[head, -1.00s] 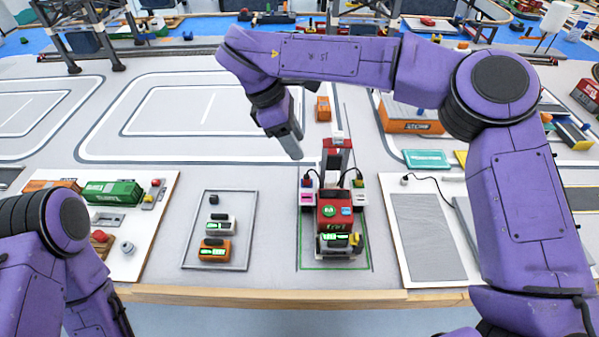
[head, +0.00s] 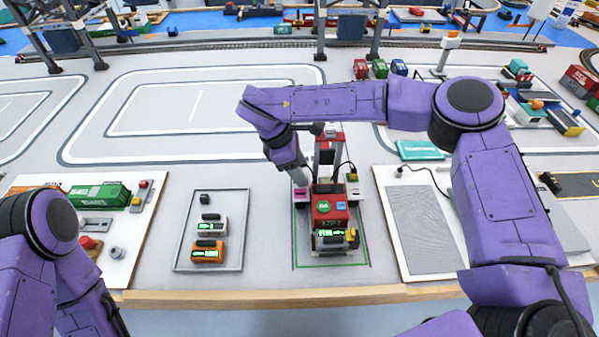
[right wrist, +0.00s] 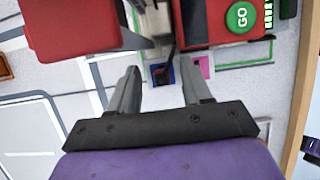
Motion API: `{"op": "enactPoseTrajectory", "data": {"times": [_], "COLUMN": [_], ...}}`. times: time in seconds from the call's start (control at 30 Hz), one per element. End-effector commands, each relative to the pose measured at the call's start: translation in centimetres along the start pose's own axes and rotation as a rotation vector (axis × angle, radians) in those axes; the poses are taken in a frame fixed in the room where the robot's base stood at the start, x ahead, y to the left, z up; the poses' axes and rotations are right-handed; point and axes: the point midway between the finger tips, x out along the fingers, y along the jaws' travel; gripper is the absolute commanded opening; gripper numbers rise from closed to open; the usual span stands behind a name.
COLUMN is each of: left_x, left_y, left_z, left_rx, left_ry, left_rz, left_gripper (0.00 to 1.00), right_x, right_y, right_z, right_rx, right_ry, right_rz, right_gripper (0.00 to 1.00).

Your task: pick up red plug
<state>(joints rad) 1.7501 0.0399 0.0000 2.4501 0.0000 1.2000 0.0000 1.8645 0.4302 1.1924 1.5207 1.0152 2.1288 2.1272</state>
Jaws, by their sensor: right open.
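The red machine (head: 329,209) with a green GO button stands near the table's front edge and also shows in the right wrist view (right wrist: 205,22). My right gripper (head: 303,181) is at its left side, pointing down, and hides part of that side. In the right wrist view my gripper (right wrist: 161,82) is open, with its jaws apart and nothing clearly held. A blue square (right wrist: 160,73) with a dark lead or plug on it lies between the fingertips, and a pink pad (right wrist: 203,67) is beside it. I cannot clearly make out a red plug. My left gripper is outside the view.
A red crossbar part (right wrist: 80,28) of the machine looms close above the fingers. A framed pad (head: 187,258) with small white and orange units lies left of the machine. A white board with a grey mat (head: 427,228) lies right. The track-marked table behind is mostly clear.

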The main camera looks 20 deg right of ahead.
Motion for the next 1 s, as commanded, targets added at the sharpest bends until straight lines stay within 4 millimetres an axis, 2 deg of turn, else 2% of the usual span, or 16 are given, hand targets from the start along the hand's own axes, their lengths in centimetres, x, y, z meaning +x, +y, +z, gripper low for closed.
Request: {"op": "enactPoseTrajectory", "data": {"times": [0.17,0.2,0.33,0.77,0.9,1.0], "left_x": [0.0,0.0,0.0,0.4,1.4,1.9], "left_y": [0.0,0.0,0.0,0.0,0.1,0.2], "left_z": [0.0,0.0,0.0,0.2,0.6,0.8], "left_rx": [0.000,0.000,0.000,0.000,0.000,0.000], "left_ry": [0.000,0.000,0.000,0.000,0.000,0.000], "left_rz": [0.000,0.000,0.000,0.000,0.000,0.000], "left_gripper": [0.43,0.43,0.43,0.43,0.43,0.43], "right_x": [0.1,0.1,0.1,-0.5,-2.5,-4.5], "right_y": [0.0,0.0,0.0,0.1,0.1,-1.7], "right_z": [0.0,0.0,0.0,0.2,1.0,1.7], "right_rx": [0.001,0.001,0.001,0.003,0.004,0.000], "right_ry": [0.000,0.000,0.000,0.000,0.002,0.001], "right_rz": [0.001,0.001,0.001,0.002,0.007,0.006], "right_gripper": [0.49,0.42,0.00,0.00,0.00,0.00]}}
